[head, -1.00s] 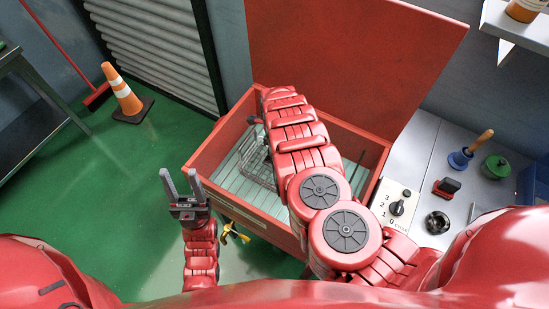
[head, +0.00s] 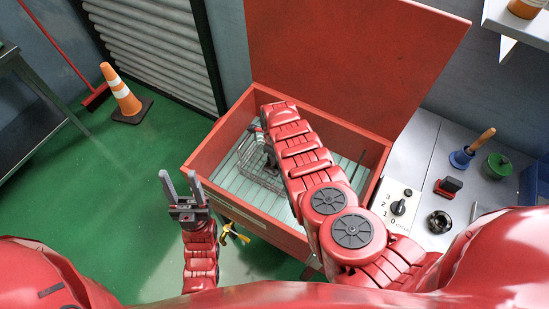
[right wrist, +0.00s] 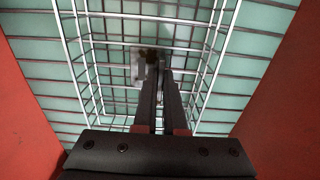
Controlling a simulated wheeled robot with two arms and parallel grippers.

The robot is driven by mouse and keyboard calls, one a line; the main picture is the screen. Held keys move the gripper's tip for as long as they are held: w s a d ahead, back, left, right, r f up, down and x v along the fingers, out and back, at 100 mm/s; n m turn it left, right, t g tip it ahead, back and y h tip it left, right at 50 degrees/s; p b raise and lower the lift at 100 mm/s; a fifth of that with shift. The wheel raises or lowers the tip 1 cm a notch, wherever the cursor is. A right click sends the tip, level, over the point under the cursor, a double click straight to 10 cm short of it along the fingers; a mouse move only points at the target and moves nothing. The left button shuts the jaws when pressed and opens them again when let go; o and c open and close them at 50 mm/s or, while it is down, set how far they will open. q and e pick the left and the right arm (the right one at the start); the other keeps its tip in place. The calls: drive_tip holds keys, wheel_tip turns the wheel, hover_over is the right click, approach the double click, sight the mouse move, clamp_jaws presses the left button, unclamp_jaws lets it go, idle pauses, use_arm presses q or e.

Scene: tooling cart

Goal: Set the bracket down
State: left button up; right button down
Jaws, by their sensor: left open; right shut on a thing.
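The grey bracket (right wrist: 138,68) shows small and partly hidden at the fingertips of my right gripper (right wrist: 160,66) in the right wrist view. That gripper is shut on it and points down into a wire basket (right wrist: 92,70). In the head view my right gripper (head: 269,158) is at the wire basket (head: 250,176), mostly covered by my right arm. I cannot tell whether the bracket touches the basket floor. My left gripper (head: 181,192) is open and empty, outside the red chest, with its fingers pointing up.
The basket stands on a pale slatted floor inside the open red chest (head: 205,155). The chest's walls surround my right gripper, and its lid (head: 350,60) stands raised behind. A grey worktop on the right holds a dial box (head: 396,203), a plunger (head: 465,157) and a green lidded thing (head: 496,166).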

drive_tip(key=c, duration=1)
unclamp_jaws()
drive_tip(key=shift+f, duration=0.15)
drive_tip(key=shift+r+p, duration=0.35)
drive_tip(key=shift+r, duration=0.1)
wheel_tip(320, 180, up, 2)
drive_tip(key=shift+w+r+p, duration=0.1)
drive_tip(key=shift+r+p, duration=0.1)
drive_tip(key=shift+p, duration=0.4)
wheel_tip(320, 180, up, 9)
drive_tip(key=shift+b, duration=0.3)
